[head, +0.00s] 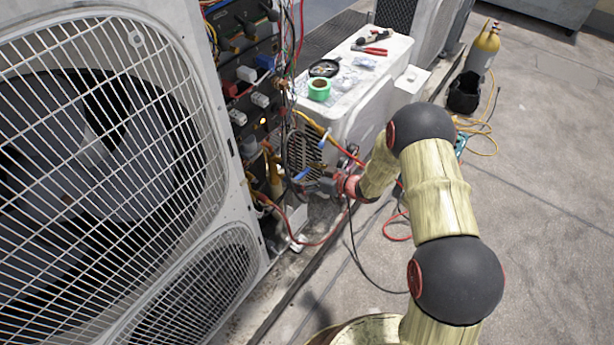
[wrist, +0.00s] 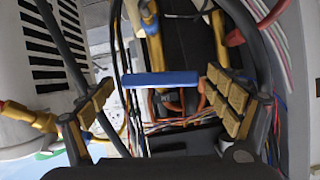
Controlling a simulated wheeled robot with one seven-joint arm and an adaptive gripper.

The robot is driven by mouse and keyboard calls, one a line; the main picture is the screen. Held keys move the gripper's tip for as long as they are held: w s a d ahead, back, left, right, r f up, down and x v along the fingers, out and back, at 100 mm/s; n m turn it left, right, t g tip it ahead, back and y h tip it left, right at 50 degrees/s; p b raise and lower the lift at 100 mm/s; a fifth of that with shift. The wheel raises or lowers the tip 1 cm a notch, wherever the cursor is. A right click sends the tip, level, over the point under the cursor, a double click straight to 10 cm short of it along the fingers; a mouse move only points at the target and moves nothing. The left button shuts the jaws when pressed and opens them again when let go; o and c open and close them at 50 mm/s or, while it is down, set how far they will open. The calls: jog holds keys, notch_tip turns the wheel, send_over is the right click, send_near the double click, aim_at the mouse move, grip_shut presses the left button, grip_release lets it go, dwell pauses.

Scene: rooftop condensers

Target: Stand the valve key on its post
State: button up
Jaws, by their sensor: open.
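A blue bar, which looks like the handle of the valve key (wrist: 160,79), lies crosswise in the wrist view, between and just beyond my fingers. My gripper (wrist: 163,98) is open, with one padded finger on each side, and I see no grip on the bar. In the head view my gripper (head: 318,185) is low beside the open condenser's pipes and wires. The post is not clearly visible among the pipes.
The open wiring panel (head: 250,75) and fan grille (head: 100,130) stand on the left. A white unit (head: 375,75) behind carries green tape (head: 319,89) and red-handled pliers (head: 370,50). Loose hoses and cables crowd my gripper. Concrete floor (head: 540,180) on the right is mostly clear.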

jog(key=shift+c, duration=1.1)
jog(key=c, duration=1.4)
jog(key=shift+c, duration=0.2)
